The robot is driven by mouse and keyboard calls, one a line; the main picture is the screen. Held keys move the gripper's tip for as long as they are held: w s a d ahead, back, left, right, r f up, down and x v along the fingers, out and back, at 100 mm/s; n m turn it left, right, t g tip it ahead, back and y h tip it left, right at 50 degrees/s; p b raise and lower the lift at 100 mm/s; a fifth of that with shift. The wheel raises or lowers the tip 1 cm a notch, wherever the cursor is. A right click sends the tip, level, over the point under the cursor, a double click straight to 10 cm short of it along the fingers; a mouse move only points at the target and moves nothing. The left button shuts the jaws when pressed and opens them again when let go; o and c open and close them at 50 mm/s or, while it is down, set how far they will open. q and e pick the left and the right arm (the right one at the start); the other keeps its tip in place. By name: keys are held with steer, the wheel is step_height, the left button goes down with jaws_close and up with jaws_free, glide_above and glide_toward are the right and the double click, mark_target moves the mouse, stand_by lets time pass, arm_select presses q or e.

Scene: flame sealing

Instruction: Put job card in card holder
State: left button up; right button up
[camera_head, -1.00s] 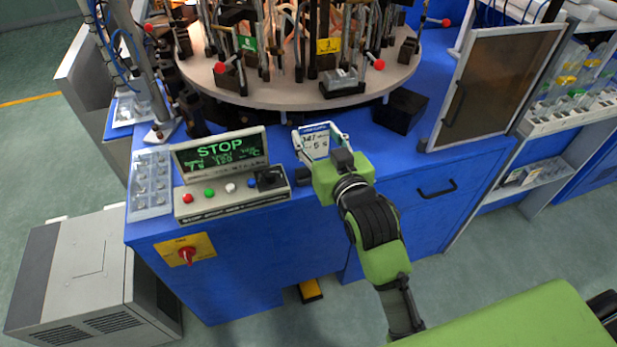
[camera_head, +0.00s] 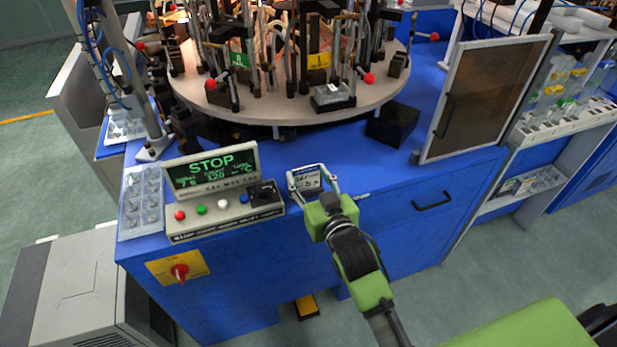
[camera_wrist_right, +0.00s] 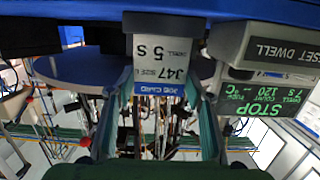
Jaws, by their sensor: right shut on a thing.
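The job card (camera_head: 305,179) is a white card with a blue header and black print. My right gripper (camera_head: 318,189) is shut on it, with a finger at each side edge, near the front edge of the blue bench. In the right wrist view the card (camera_wrist_right: 160,62) appears upside down between the fingers (camera_wrist_right: 160,88). A dark block (camera_wrist_right: 165,21), possibly the card holder, lies at the card's lower end. I cannot tell whether the card is inside it or in front of it. My left gripper is not in view.
The control panel (camera_head: 213,203) showing STOP stands just left of the card. A round turntable (camera_head: 270,108) with upright fixtures is behind. A black box (camera_head: 393,125) sits behind right. A clear tray (camera_head: 141,203) lies at the far left. Bench right of my gripper is mostly clear.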

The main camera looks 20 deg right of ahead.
steer(key=shift+f, duration=0.1)
steer(key=o, duration=0.9)
steer(key=s, duration=0.4)
steer(key=s+r, duration=0.1)
steer(key=s, duration=0.3)
steer(key=s+r, duration=0.1)
steer(key=s, duration=0.3)
steer(key=shift+d+b, duration=0.2)
steer(key=shift+b, duration=0.15)
